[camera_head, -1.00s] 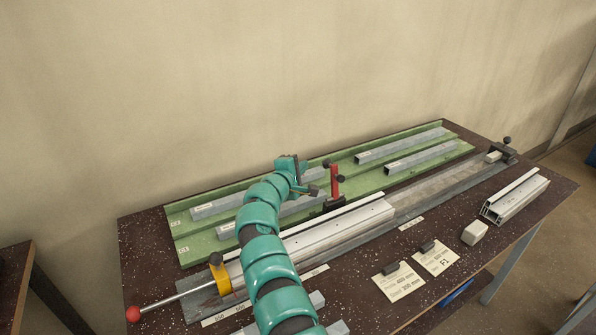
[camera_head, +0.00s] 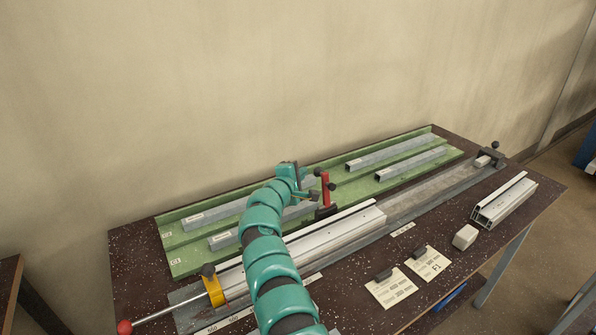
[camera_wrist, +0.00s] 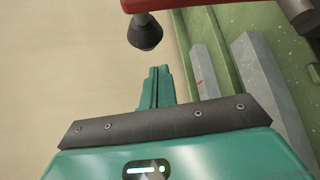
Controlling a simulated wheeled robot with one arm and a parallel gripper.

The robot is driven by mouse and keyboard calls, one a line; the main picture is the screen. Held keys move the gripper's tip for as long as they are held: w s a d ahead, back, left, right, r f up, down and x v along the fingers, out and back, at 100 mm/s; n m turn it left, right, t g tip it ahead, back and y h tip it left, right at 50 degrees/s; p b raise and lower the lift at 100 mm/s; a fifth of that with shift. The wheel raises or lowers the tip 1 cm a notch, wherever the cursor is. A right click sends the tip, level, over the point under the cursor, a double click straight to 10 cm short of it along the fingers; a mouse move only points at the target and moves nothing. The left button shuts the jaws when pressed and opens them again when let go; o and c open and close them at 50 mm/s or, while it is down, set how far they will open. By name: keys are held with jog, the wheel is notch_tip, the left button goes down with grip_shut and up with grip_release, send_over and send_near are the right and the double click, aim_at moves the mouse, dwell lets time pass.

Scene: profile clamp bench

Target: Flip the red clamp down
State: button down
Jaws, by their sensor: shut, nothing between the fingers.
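The red clamp (camera_head: 325,186) stands with its arm upright behind the long aluminium profile (camera_head: 340,232), with dark knobs on it. In the wrist view its red bar (camera_wrist: 225,3) crosses the top edge, and a dark rubber tip (camera_wrist: 145,34) hangs from it. My gripper (camera_head: 312,196) is just left of the clamp in the head view. In the wrist view its fingers (camera_wrist: 155,80) are together and empty, below the rubber tip in the picture. My arm hides part of the profile.
A green tray (camera_head: 181,262) with several grey bars lies behind the profile. A yellow clamp (camera_head: 213,289) with a red-ended rod (camera_head: 124,327) is at the left. Cards (camera_head: 390,290), a pale block (camera_head: 465,237) and a short profile (camera_head: 505,201) lie at the right.

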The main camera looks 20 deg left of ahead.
aim_at(324, 189)
jog(key=shift+s+d+r+p, duration=0.25)
jog(key=shift+d+p, duration=0.15)
jog(key=shift+d, duration=0.1)
jog(key=shift+s+d+r+p, duration=0.25)
jog(key=shift+d+p, duration=0.1)
jog(key=shift+d, duration=0.15)
jog(key=shift+d+b, duration=0.2)
jog(key=shift+b, duration=0.35)
